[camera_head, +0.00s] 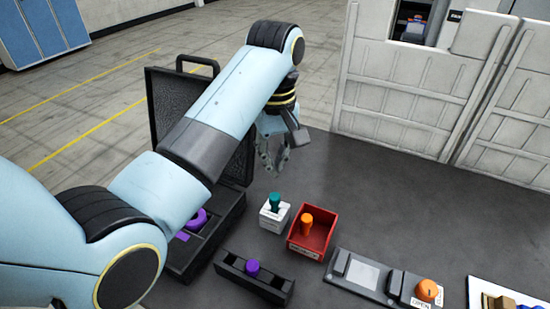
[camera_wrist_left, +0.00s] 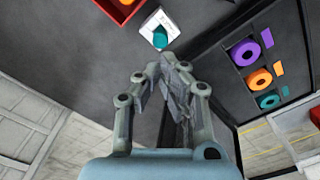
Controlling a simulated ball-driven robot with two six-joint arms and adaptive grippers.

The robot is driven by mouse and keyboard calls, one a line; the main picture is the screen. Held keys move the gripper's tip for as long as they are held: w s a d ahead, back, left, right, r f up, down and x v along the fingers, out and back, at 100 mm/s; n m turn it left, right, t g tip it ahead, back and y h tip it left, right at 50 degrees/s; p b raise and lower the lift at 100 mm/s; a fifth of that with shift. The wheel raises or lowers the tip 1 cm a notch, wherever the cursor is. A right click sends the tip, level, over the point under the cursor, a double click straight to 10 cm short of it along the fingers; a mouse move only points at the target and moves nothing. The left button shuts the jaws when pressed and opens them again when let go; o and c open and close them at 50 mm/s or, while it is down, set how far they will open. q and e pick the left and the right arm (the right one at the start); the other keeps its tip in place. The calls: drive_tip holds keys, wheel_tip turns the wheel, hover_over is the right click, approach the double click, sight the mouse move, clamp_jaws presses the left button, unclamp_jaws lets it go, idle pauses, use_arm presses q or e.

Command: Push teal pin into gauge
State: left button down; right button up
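The teal pin (camera_head: 275,200) stands upright in the white gauge block (camera_head: 271,223), its head well above the block's top. In the left wrist view the teal pin (camera_wrist_left: 160,42) and the gauge (camera_wrist_left: 153,24) lie just beyond the fingertips. My left gripper (camera_head: 275,168) hangs above and behind the gauge, fingers pointing down, apart from the pin. Its fingers (camera_wrist_left: 164,66) are close together in the wrist view, with no object seen between them; whether they meet is unclear. My right gripper is not in view.
A red bin (camera_head: 322,249) with an orange pin (camera_head: 307,223) stands right of the gauge. A black fixture (camera_head: 230,266) with a purple pin (camera_head: 252,267) is in front. An open black case (camera_head: 152,100) is left. A grey panel (camera_head: 360,274) with an orange knob (camera_head: 428,289) is right.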

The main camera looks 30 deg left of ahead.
sight(274, 197)
use_arm(q)
drive_tip(key=shift+f, duration=0.1)
drive_tip(key=shift+f+b, duration=0.45)
drive_tip(key=shift+f, duration=2.5)
drive_tip(key=shift+f, duration=0.95)
drive_tip(key=shift+s+f, duration=0.1)
